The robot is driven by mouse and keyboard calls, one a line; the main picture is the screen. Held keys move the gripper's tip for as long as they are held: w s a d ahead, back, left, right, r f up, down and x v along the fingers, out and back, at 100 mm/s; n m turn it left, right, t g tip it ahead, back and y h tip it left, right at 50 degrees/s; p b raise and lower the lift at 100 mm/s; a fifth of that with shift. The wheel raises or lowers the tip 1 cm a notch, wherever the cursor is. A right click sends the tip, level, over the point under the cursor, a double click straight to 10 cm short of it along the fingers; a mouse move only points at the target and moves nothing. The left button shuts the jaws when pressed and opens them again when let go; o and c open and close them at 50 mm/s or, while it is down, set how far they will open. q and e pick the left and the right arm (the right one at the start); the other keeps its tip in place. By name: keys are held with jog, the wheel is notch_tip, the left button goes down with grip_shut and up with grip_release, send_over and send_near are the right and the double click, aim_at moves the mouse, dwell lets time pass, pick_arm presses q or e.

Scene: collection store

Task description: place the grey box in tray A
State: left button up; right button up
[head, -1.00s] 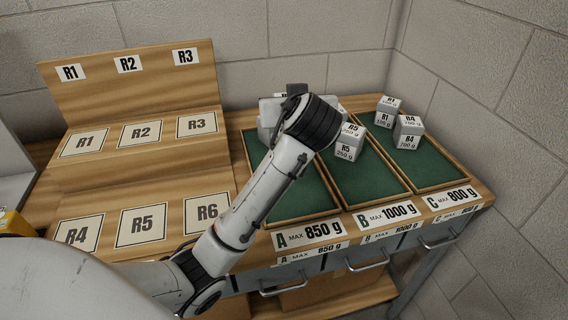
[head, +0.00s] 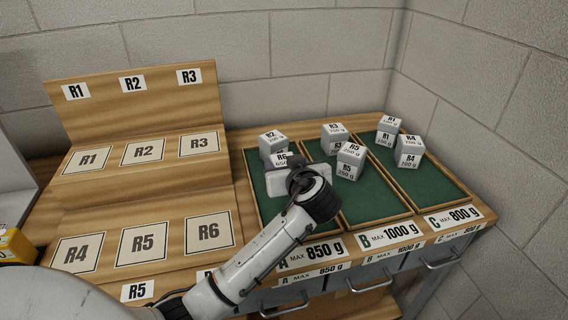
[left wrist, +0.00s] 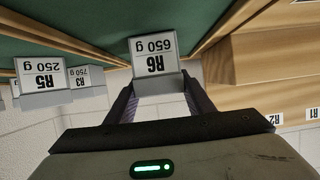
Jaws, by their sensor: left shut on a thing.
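Several grey boxes with white labels are in view, so the name fits more than one. My left gripper (head: 292,180) is shut on the grey box R6, 650 g (head: 283,160), over tray A (head: 263,207). In the left wrist view the R6 box (left wrist: 155,60) sits between the two fingers (left wrist: 160,108), its label upside down. I cannot tell whether its base touches the green tray floor. Another grey box, R2 (head: 272,142), stands in tray A just behind R6. My right gripper is not in view.
Tray B (head: 375,208) holds boxes R3 (head: 335,134) and R5 (head: 350,162), close to R6's right. Tray C (head: 440,190) holds R1 (head: 387,132) and R4 (head: 410,150). The front of tray A is clear. The stepped rack (head: 143,195) at left has bare marked places.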

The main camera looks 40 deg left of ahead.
pick_arm(q)
jog(key=shift+r, duration=0.1)
jog(key=o, duration=1.6)
jog(key=shift+f, duration=0.2)
jog(key=shift+c, duration=0.2)
jog(key=shift+r, duration=0.3)
jog(key=v, duration=1.2)
jog(key=shift+f+b, duration=0.2)
jog(key=shift+b, duration=0.15)
